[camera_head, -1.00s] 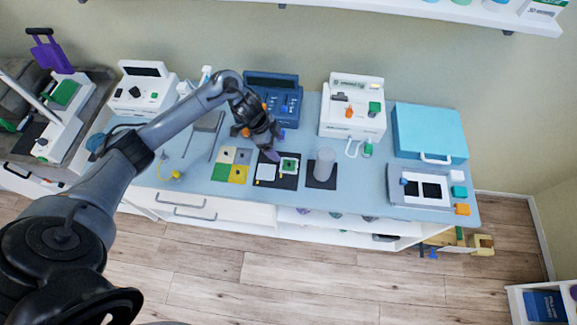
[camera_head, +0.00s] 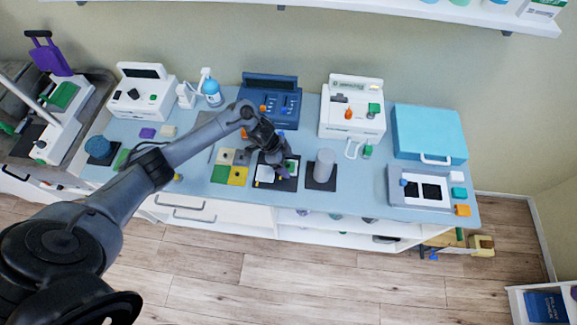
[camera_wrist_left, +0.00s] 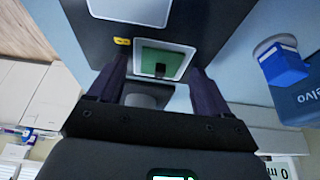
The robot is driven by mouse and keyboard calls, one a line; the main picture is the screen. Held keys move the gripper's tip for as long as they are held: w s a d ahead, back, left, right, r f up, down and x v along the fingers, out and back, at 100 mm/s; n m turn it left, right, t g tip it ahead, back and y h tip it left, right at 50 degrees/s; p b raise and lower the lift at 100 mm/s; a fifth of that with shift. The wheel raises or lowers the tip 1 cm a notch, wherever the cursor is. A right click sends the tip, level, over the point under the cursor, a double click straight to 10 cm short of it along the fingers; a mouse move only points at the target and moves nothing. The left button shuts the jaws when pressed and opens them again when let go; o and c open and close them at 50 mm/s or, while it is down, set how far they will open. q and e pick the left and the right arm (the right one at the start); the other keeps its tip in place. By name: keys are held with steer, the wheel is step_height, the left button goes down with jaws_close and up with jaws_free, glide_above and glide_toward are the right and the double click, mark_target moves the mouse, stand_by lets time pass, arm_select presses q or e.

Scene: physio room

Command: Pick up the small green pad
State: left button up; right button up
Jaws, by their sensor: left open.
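The small green pad (camera_head: 290,166) sits in a white-rimmed square on the right half of a black board (camera_head: 289,184) on the table. In the left wrist view the green pad (camera_wrist_left: 157,60) has a small dark block on it and lies between my fingers. My left gripper (camera_head: 283,168) is over the pad, partly covering it in the head view. In the left wrist view my left gripper (camera_wrist_left: 157,75) is open, one finger on each side of the pad. Whether the fingers touch it I cannot tell. My right gripper is out of view.
A white square (camera_head: 265,174) lies beside the pad on the same board. Coloured tiles (camera_head: 238,175) are to the left, a grey cylinder (camera_head: 324,166) to the right. A blue device (camera_head: 270,96) and a white device (camera_head: 352,108) stand behind.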

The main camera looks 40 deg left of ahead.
mark_target(286, 166)
arm_select(q)
steer(key=c, duration=1)
steer(key=shift+o, duration=0.2)
step_height(286, 166, up, 10)
steer(key=shift+p, duration=0.45)
